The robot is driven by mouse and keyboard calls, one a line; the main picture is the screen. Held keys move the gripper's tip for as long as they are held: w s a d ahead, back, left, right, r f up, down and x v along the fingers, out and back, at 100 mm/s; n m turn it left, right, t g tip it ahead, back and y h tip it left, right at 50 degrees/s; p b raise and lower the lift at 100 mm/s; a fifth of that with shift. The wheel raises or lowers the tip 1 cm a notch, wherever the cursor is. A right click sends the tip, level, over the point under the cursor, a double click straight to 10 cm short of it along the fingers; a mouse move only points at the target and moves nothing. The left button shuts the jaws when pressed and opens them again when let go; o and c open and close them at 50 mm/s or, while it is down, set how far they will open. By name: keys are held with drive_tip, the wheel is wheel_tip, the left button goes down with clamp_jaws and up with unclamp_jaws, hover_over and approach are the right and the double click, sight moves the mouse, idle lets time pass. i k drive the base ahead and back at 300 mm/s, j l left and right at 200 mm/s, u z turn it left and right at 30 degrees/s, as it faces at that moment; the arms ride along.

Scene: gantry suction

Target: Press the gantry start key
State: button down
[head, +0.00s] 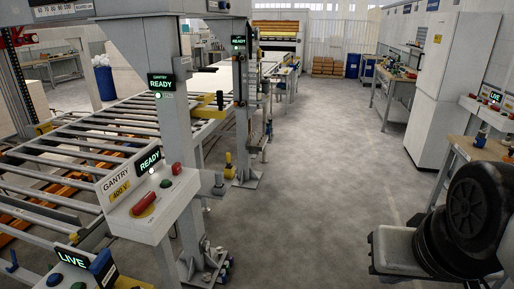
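The gantry control box (130,222) is mounted on a grey post at the left, with a sloped white face marked GANTRY and 400 V. Its lit green display (149,160) reads READY. The face carries a dark green button (166,183), a red button (177,168) and a larger red handle (145,203) on a yellow patch. No key label is legible, so I cannot tell which is the start key. A black and pale grey arm part, probably mine, fills the lower right, well apart from the box. My gripper's fingers are not in view.
A second panel reading LIVE (72,260) with coloured buttons stands at the bottom left. A roller conveyor (75,150) runs behind the gantry box. Another post has a READY sign (238,41). Benches and a white cabinet (450,80) line the right. The grey floor (320,190) between is clear.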

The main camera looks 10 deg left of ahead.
sight(165, 182)
drive_tip(key=i+j+u, duration=0.1)
drive_tip(key=i+u, duration=0.4)
drive_tip(key=i, duration=0.15)
drive_tip(key=i+l+u, duration=0.2)
drive_tip(key=i+u, duration=0.3)
drive_tip(key=i, duration=0.15)
drive_tip(key=i+j+u, duration=0.1)
drive_tip(key=i+u, duration=0.3)
drive_tip(key=i, duration=0.15)
drive_tip(key=i+l+u, duration=0.1)
drive_tip(key=i+u, duration=0.25)
drive_tip(key=i, duration=0.2)
